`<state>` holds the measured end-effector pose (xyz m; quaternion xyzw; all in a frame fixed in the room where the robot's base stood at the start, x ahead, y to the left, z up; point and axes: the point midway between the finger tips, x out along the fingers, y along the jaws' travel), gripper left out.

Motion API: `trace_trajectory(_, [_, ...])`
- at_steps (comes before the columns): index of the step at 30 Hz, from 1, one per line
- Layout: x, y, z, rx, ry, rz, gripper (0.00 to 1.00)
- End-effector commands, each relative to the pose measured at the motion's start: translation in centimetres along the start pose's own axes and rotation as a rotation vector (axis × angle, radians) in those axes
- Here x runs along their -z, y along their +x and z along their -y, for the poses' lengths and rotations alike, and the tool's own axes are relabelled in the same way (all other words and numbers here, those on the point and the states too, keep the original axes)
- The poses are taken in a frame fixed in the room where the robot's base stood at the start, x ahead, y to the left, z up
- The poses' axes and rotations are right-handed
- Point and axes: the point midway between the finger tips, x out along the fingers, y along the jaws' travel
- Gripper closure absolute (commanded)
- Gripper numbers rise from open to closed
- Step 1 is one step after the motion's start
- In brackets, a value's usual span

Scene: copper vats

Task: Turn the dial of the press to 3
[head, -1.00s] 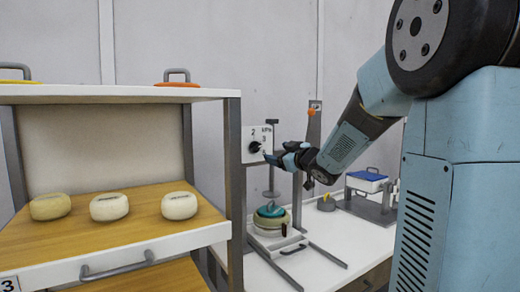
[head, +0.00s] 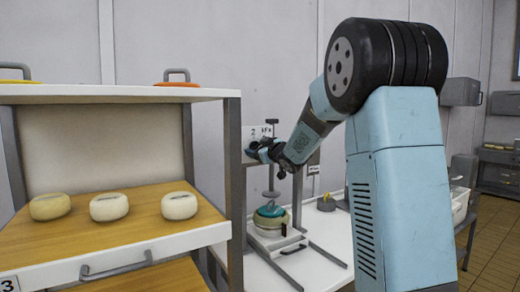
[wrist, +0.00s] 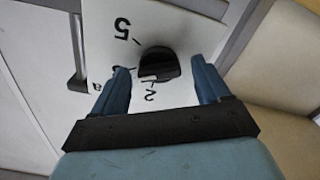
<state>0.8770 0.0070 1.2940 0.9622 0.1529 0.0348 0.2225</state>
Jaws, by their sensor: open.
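The press (head: 272,238) stands on the white bench, with a teal lid on a round mould under its plunger. Its white dial plate (head: 265,131) is up at the post. The black dial knob (wrist: 158,62) shows in the wrist view, with a 5 and a 2 printed near it, turned over in the picture. My gripper (wrist: 160,68) is open, its blue fingers on either side of the knob with a gap to each. I cannot tell which number the knob points to. In the head view my gripper (head: 258,150) covers most of the knob.
A shelf rack (head: 232,165) with several pale cheeses on a wooden board stands close on the left, its post near my gripper. A small grey pot (head: 326,203) sits on the bench to the right. A white tub (head: 460,205) is farther right.

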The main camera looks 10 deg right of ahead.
Motion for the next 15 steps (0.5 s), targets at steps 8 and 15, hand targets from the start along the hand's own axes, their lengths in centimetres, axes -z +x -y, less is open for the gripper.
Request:
trace_trajectory(8, [0.00, 0.10, -0.04, -0.001, 0.000, 0.000, 0.24])
trace_trajectory(15, [-0.01, 0.08, -0.07, -0.001, 0.000, 0.000, 0.46])
